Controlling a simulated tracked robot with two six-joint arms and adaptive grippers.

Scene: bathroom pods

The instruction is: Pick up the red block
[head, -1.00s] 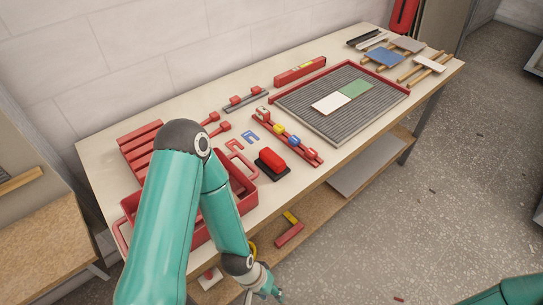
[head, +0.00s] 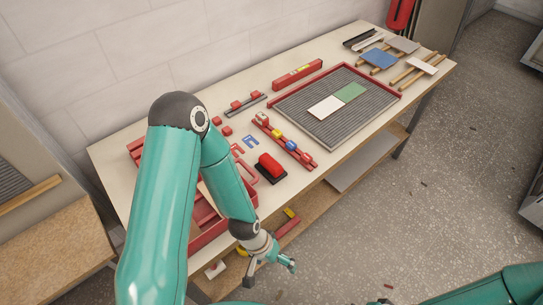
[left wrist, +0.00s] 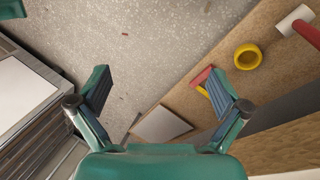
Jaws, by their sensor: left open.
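A red block (head: 270,163) sits on a black base near the front edge of the workbench (head: 150,125), left of a rail with coloured pieces. My left gripper (head: 270,270) is open and empty. It hangs in front of the bench, below the level of its top and nearer to me than the block. In the left wrist view my left gripper (left wrist: 163,88) has its two fingers wide apart over the floor and the lower shelf, with nothing between them. The block cannot be made out there. My right gripper is out of view.
My left arm hides part of a red tray (head: 210,238) at the bench's left end. A ribbed board (head: 335,125) with a red rim lies to the right. The lower shelf (left wrist: 205,50) holds a yellow ring (left wrist: 248,57) and red and yellow pieces. Floor in front is open.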

